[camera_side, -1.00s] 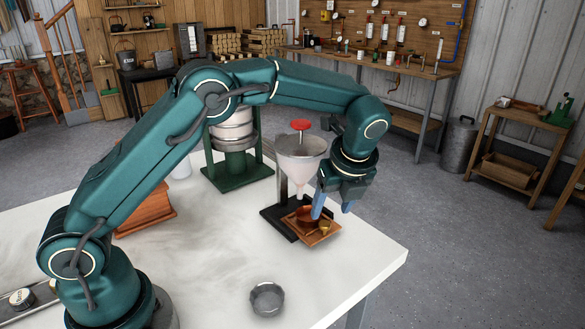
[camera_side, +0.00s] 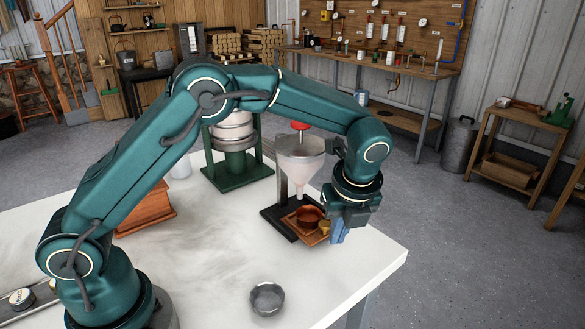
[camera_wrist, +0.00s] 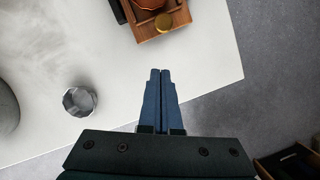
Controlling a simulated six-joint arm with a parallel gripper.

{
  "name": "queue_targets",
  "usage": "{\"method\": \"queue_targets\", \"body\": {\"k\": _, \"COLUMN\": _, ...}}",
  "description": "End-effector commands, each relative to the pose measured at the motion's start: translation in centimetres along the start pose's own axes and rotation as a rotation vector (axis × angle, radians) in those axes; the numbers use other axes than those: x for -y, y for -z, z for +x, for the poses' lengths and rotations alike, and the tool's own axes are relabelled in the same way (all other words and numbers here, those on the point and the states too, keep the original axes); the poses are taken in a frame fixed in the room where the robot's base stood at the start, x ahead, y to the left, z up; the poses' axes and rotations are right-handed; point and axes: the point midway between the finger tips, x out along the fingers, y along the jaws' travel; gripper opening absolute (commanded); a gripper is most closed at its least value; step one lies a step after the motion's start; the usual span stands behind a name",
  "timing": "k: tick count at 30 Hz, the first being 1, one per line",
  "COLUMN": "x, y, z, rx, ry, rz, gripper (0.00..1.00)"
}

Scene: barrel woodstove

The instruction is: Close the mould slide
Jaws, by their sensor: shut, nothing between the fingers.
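The mould slide is a brown wooden tray (camera_side: 292,219) sticking out from the black base (camera_side: 278,226) under a funnel (camera_side: 299,160) with a red knob on top. A copper-brown round mould (camera_side: 309,215) sits on it, with a small brass knob (camera_side: 324,227) at its front end. In the wrist view the tray (camera_wrist: 181,16) and brass knob (camera_wrist: 164,22) lie at the top, ahead of the fingertips. My gripper (camera_side: 338,236) points down just beyond the knob's end of the slide, to its right. Its blue fingers are shut and empty, apart from the knob in the wrist view (camera_wrist: 160,72).
A grey metal cup (camera_side: 267,299) stands near the table's front. A green press (camera_side: 236,160) and a wooden box (camera_side: 147,212) stand further back. The white table's (camera_side: 385,262) right edge is close to my gripper. The tabletop between cup and slide is clear.

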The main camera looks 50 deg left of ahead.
Motion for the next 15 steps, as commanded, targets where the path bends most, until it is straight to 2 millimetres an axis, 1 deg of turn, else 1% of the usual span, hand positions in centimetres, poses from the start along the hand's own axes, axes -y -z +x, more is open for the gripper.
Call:
{"method": "queue_targets", "body": {"k": 1, "x": -0.1, "y": 0.0, "z": 1.1, "rx": -0.001, "ry": -0.006, "rz": 0.0, "gripper": 0.0}}
{"method": "queue_targets", "body": {"k": 2, "x": -0.1, "y": -0.3, "z": 1.4, "rx": -0.001, "ry": -0.004, "rz": -0.003, "gripper": 0.0}}
{"method": "queue_targets", "body": {"k": 3, "x": -0.1, "y": -1.1, "z": 1.6, "rx": 0.0, "ry": -0.002, "rz": -0.007, "gripper": 0.0}}
{"method": "queue_targets", "body": {"k": 6, "x": 0.0, "y": -2.3, "z": 2.2, "rx": 0.0, "ry": 0.001, "rz": -0.006, "gripper": 0.0}}
{"method": "queue_targets", "body": {"k": 9, "x": 0.0, "y": -3.0, "z": 2.6, "rx": 0.001, "ry": 0.001, "rz": -0.005, "gripper": 0.0}}
{"method": "queue_targets", "body": {"k": 15, "x": 0.0, "y": -3.6, "z": 2.9, "rx": 0.001, "ry": 0.001, "rz": -0.002, "gripper": 0.0}}
